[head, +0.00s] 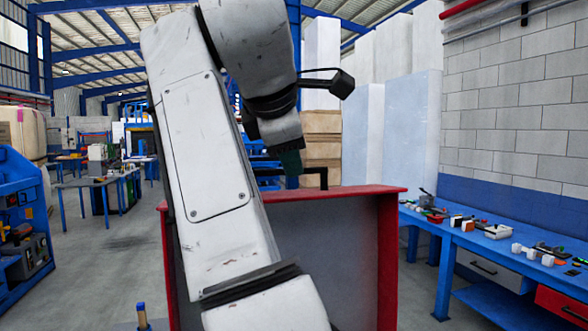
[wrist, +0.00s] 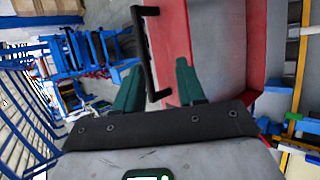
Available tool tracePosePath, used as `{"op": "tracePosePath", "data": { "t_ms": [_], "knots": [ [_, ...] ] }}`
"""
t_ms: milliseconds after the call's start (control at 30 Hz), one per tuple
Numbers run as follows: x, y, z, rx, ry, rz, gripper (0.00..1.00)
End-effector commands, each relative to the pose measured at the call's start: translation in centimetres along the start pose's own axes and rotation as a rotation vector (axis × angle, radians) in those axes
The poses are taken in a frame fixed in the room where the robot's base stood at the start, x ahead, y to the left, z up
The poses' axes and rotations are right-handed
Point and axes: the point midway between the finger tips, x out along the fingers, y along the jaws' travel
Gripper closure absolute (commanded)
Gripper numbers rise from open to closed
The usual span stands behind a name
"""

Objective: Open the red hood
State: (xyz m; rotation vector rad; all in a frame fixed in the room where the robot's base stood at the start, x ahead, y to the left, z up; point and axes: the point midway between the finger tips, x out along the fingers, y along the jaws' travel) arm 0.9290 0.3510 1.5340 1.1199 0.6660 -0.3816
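The red hood (head: 388,262) stands in front of me in the head view, with a red top edge, a red right side and a grey face. It also shows in the wrist view (wrist: 173,45). Its black bar handle (wrist: 146,50) shows whole in the wrist view and partly above the top edge in the head view (head: 323,178). My gripper (wrist: 160,68) has its two green fingers apart, with the lower end of the handle between them in the picture. I cannot tell whether they touch it. In the head view my gripper (head: 290,165) is just above the top edge.
A blue workbench (head: 470,238) with small parts stands to the right along a block wall. A blue shelf unit (head: 20,235) is at the far left. Blue tables (head: 95,183) stand farther back. Open floor (head: 95,270) lies left of the hood. My arm hides the hood's left part.

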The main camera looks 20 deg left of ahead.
Motion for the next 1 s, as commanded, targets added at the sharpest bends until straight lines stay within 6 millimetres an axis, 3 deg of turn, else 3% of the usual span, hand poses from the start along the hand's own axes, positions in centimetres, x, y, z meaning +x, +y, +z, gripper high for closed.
{"op": "tracePosePath", "data": {
  "t_ms": [100,300,1000],
  "knots": [
    [-2.4,0.2,0.0,0.001,0.001,0.005,0.61],
    [-4.5,0.2,0.0,0.0,0.0,0.005,0.61],
    [-4.9,0.1,0.1,0.001,-0.001,0.005,0.61]
  ]
}}
